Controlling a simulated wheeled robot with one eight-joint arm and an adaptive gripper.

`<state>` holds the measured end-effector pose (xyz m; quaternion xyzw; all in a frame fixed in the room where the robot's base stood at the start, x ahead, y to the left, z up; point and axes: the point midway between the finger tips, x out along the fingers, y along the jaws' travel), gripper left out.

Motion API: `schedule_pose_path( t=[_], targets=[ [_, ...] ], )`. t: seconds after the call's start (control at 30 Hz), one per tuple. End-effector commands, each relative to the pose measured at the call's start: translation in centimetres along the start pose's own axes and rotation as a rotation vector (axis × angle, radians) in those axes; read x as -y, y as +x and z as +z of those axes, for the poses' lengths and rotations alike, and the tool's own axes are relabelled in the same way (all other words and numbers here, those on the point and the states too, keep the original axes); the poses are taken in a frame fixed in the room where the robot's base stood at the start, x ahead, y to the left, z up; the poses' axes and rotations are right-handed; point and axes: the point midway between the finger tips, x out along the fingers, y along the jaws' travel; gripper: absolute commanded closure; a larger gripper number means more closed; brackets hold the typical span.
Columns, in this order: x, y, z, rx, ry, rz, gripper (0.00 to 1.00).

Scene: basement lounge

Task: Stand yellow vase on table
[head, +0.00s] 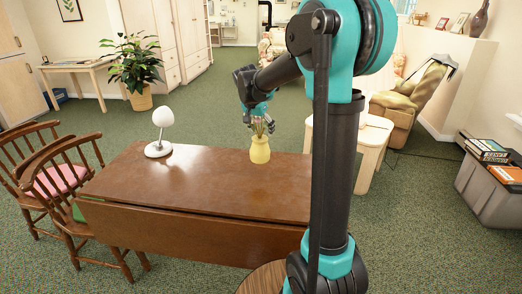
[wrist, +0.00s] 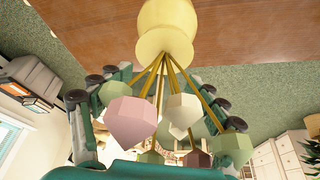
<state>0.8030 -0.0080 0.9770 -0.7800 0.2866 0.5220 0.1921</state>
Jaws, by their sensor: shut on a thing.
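The yellow vase (head: 260,151) is upright at the far edge of the brown wooden table (head: 205,185), right of its middle. I cannot tell whether its base touches the tabletop. It also shows in the wrist view (wrist: 165,30), with pink, cream and green faceted flowers (wrist: 183,115) on yellow stems rising from its neck. My gripper (head: 258,118) is above the vase, pointing down, its fingers shut around the flowers and stems. In the wrist view my gripper (wrist: 155,110) has fingers on both sides of the flowers. The exact contact is partly hidden.
A white lamp (head: 161,130) stands on the table's left part. Wooden chairs (head: 65,175) are at its left side. A pale side table (head: 366,145) is behind it to the right. The tabletop between lamp and vase is clear.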

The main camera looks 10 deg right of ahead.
Motion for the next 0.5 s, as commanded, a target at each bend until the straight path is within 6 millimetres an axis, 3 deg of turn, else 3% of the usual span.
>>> schedule_pose_path(
  t=[0.2, 0.5],
  targets=[
    [0.0, 3.8, 1.5, 0.000, 0.000, 0.000, 0.87],
    [0.1, 6.3, 2.6, 0.000, 0.000, 0.000, 0.87]
  ],
)
